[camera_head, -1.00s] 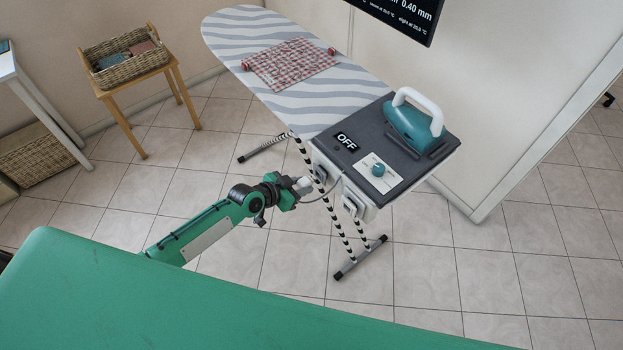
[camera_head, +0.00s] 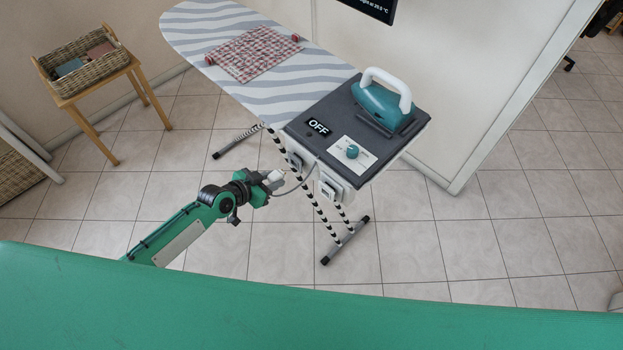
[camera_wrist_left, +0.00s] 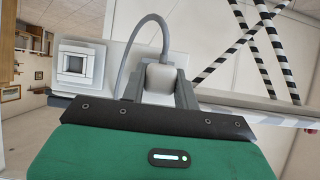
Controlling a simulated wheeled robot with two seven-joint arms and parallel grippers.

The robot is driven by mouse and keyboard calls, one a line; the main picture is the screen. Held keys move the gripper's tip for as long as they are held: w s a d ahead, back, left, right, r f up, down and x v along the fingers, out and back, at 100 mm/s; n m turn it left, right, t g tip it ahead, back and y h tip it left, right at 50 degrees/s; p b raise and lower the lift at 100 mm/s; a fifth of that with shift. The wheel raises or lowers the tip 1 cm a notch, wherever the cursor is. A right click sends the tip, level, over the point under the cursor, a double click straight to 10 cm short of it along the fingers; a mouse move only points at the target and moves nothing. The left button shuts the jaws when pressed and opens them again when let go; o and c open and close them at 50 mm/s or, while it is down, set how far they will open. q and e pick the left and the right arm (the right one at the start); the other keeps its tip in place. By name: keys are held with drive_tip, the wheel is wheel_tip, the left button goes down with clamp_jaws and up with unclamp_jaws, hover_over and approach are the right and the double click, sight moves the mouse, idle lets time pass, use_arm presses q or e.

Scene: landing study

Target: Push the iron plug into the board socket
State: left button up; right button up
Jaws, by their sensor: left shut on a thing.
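My left gripper (camera_head: 272,181) is shut on the white plug (camera_head: 276,176), just short of the ironing board's front edge. The plug also shows between the fingers in the left wrist view (camera_wrist_left: 159,77), with a grey cord arching from it. A square white socket (camera_wrist_left: 75,64) shows left of the plug in the wrist view. The plug is apart from it. The teal iron (camera_head: 381,105) stands on the dark panel. My right gripper is out of view.
The ironing board (camera_head: 190,25) carries a checked cloth (camera_head: 252,54), an OFF sign (camera_head: 318,126) and a teal knob (camera_head: 352,151). Its striped legs (camera_head: 318,208) stand below the sockets. A wooden stand (camera_head: 105,82) with a basket is at the left.

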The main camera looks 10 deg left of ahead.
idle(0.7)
use_arm(q)
drive_tip(key=o, duration=0.5)
drive_tip(key=shift+c, duration=0.2)
drive_tip(key=c, duration=0.4)
